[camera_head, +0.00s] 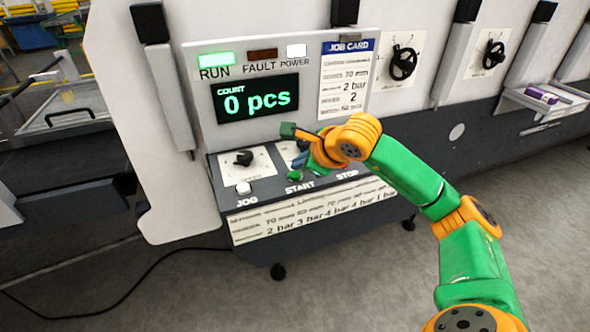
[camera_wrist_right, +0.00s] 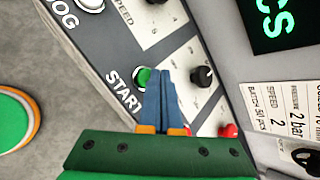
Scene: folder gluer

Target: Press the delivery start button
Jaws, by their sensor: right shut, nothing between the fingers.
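The green START button (camera_head: 294,175) sits on the sloped control panel between the JOG and STOP labels. It also shows in the right wrist view (camera_wrist_right: 143,77), beside the tips of my right gripper. My right gripper (camera_head: 308,170) hovers over the panel close to this button, and its blue fingers (camera_wrist_right: 165,76) are together with nothing between them. I cannot tell whether the fingertips touch the button. The red STOP button shows in the wrist view (camera_wrist_right: 228,131) and is hidden by my arm in the head view. My left gripper is not in view.
The white JOG button (camera_head: 243,188) and a black knob (camera_head: 244,158) are at the panel's left. Another knob (camera_wrist_right: 201,76) is near the fingers. The display (camera_head: 256,98) reads 0 pcs. The RUN lamp (camera_head: 215,60) is green. Handwheels (camera_head: 403,62) are at the right.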

